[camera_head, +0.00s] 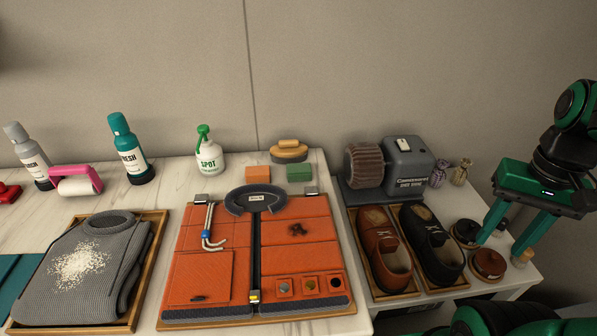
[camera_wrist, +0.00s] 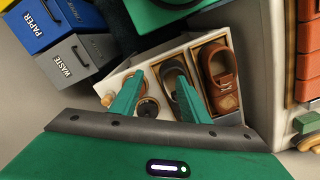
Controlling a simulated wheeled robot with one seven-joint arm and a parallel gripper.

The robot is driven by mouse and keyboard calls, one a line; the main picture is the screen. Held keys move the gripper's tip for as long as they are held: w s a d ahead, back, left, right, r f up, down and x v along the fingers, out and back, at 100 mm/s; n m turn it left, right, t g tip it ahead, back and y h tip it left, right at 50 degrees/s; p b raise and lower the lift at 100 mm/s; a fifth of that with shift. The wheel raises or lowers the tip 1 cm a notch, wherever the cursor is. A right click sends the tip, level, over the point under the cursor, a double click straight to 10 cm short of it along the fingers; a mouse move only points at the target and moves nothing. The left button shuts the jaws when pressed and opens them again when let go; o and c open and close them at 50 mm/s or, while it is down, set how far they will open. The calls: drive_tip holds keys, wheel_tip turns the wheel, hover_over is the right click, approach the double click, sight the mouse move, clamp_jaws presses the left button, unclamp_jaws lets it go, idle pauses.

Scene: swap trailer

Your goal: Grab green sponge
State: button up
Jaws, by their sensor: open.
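The green sponge (camera_head: 299,173) lies on the marble counter behind the orange board, next to an orange sponge (camera_head: 257,173). In the wrist view a small green block (camera_wrist: 306,122) at the right edge looks like the same sponge. My gripper (camera_head: 500,237) is at the far right, above the shoe-care end of the counter, well right of the green sponge. Its two green fingers are apart with nothing between them; they also show in the wrist view (camera_wrist: 157,100) over the shoe polish tins and dark shoe.
A wooden brush (camera_head: 289,150) stands behind the sponges. A shoe-polishing machine (camera_head: 408,164) and a tray with a brown shoe (camera_head: 384,250) and a black shoe (camera_head: 431,245) lie between my gripper and the sponge. Paper and waste bins (camera_wrist: 75,62) are at floor level.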

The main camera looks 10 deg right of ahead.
drive_tip(key=shift+o, duration=0.6)
drive_tip(key=shift+s+r, duration=0.25)
drive_tip(key=shift+s, duration=0.1)
drive_tip(key=n+t+y, duration=0.3)
drive_tip(key=n+y, duration=1)
drive_tip(key=n, duration=0.9)
approach(307, 168)
drive_tip(key=x, duration=1)
drive_tip(key=shift+w+a, duration=0.1)
drive_tip(key=shift+a, duration=0.1)
drive_tip(key=c, duration=1)
